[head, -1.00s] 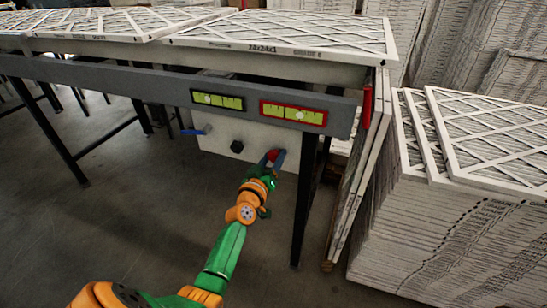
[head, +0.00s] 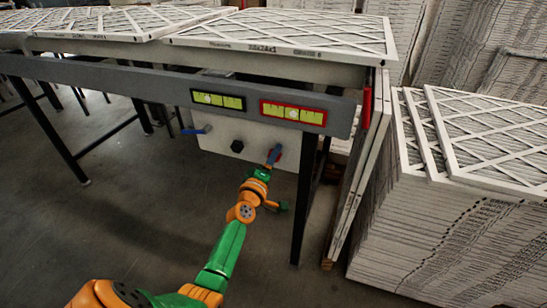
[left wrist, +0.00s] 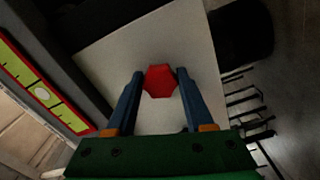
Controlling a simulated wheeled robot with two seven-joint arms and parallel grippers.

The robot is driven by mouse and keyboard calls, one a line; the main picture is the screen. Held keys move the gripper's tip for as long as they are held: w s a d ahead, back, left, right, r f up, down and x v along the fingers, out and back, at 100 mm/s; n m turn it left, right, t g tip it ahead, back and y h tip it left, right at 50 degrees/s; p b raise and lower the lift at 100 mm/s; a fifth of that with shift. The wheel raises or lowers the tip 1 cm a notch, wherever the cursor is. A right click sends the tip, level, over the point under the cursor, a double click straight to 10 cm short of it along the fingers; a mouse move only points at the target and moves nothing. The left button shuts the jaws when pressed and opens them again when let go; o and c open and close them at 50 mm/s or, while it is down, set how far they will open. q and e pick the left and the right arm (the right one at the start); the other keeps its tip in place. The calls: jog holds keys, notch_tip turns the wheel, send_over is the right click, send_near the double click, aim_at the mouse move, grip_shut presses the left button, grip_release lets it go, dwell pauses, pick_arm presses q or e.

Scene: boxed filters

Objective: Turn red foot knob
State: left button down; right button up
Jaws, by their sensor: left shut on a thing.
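The red foot knob (left wrist: 160,81) is a red hexagonal knob on a pale panel (left wrist: 120,50) in the left wrist view. My left gripper (left wrist: 159,82) has one blue finger on each side of the knob and is shut on it. In the head view my left gripper (head: 273,155) is at the right part of the panel under the table, and its blue fingers mostly hide the knob. My right gripper does not show in either view.
A black knob (head: 237,146) and a blue lever (head: 195,131) are left on the panel. Black-framed (head: 218,100) and red-framed (head: 293,113) level gauges sit on the table rail. A black table leg (head: 304,200) stands right of my gripper; stacked filters (head: 440,235) stand further right.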

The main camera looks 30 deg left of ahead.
pick_arm(q)
jog(key=shift+f+n, duration=0.1)
jog(key=shift+n, duration=0.3)
jog(key=shift+c, duration=1.4)
grip_release()
jog(key=shift+s, duration=0.15)
jog(key=p+v, duration=0.1)
jog(key=v, duration=0.5)
jog(key=shift+s, duration=0.4)
jog(key=shift+d, duration=0.1)
